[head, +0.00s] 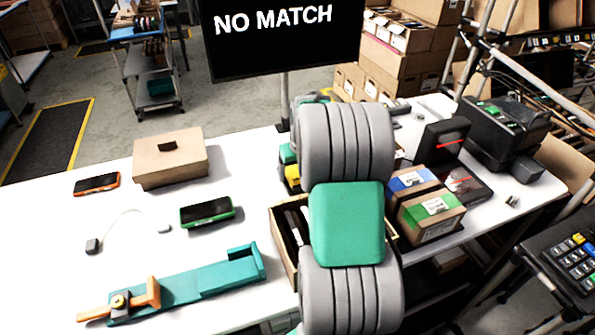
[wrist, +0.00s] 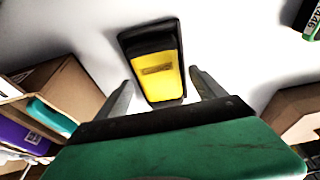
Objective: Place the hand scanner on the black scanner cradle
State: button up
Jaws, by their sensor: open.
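A yellow-and-black device, which looks like the hand scanner (wrist: 160,78), lies on the white table in the wrist view. My gripper (wrist: 161,84) is open, with a grey finger on each side of it, and I see white table between each finger and the device. Whether the fingertips are down at its height I cannot tell. In the head view my arm covers most of this area, and only a yellow-and-black part (head: 292,179) shows at the arm's left edge. I cannot make out the black scanner cradle with certainty in either view.
The white table (head: 60,215) holds a brown carton (head: 170,165), a green handheld (head: 207,214), an orange handheld (head: 97,184) and a teal tray (head: 200,285). An open carton (wrist: 75,85) is close at the wrist view's left. A black printer (head: 505,135) stands right.

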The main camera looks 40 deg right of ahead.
jog(key=shift+r, duration=0.25)
jog(key=d+b+v, duration=0.1)
jog(key=v, duration=0.9)
jog(key=s+a+r+n, duration=0.1)
jog(key=s+a, duration=0.1)
jog(key=a, duration=0.6)
jog(key=s+a+r+n, duration=0.1)
jog(key=s+a, duration=0.2)
jog(key=a, duration=0.4)
jog(key=shift+n+y, duration=0.4)
jog(key=shift+n, duration=0.2)
jog(key=s+a+f, duration=0.1)
jog(key=s+a, duration=0.3)
jog(key=s+a+f, duration=0.2)
jog(key=s+a, duration=0.1)
jog(key=a, duration=0.1)
jog(key=s+a+f, duration=0.2)
jog(key=s+a, duration=0.1)
jog(key=s, duration=0.1)
jog(key=shift+s+a, duration=0.35)
jog(key=shift+a, duration=0.05)
